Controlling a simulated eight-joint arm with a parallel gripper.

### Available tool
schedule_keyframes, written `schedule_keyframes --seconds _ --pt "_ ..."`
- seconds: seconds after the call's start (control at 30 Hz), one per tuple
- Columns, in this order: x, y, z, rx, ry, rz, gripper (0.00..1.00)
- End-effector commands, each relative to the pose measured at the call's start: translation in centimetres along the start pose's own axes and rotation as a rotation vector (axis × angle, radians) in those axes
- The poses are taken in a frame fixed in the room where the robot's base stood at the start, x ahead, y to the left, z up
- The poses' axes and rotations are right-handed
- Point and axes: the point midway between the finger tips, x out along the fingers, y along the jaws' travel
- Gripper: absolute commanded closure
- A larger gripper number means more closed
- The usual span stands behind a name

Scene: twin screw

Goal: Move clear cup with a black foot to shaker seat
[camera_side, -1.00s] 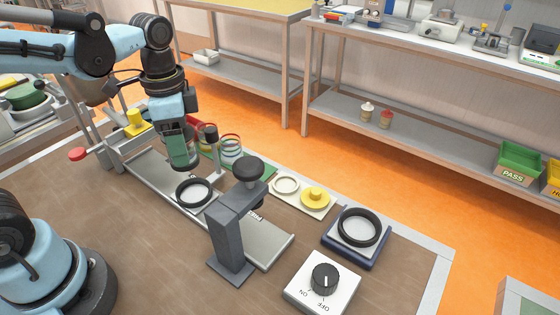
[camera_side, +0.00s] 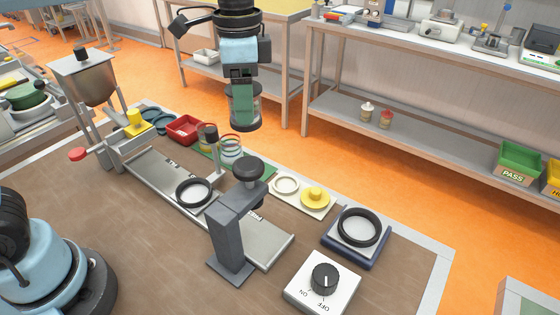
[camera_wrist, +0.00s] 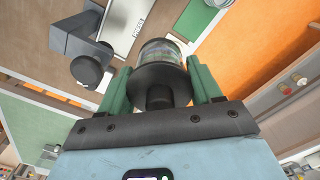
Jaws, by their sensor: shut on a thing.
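My gripper (camera_side: 243,112) is shut on the clear cup with a black foot (camera_side: 256,108) and holds it upright in the air, above and behind the table's far side. Its black foot is at the bottom in the side view. In the wrist view the cup (camera_wrist: 158,48) sits between the two green fingers, with a dark round part facing the camera. A black ring on a navy base (camera_side: 356,254), which looks like the shaker seat, is at the right of the table, well apart from the cup. The wrist view does not clearly show this seat.
A grey post with a black knob (camera_side: 232,235) stands mid-table. A second black ring (camera_side: 193,192) lies on the metal track. An ON/OFF dial box (camera_side: 322,284) is at the front.

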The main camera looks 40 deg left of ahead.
Motion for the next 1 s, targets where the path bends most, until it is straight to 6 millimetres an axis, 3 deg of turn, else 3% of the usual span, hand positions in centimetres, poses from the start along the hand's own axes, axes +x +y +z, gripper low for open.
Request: schedule_keyframes --seconds 0.03,0.3,0.5,0.73,1.0 --pt "-0.1 0.6 -2.0 0.027 0.000 0.000 0.67" --pt "0.4 5.0 -11.1 0.134 0.000 0.000 0.67" --pt "1.5 9.1 -16.1 0.199 0.000 0.000 0.67" --pt "2.7 13.1 -19.4 0.251 0.000 0.000 0.67" --pt "6.7 13.0 -19.4 0.247 0.000 0.000 0.67"
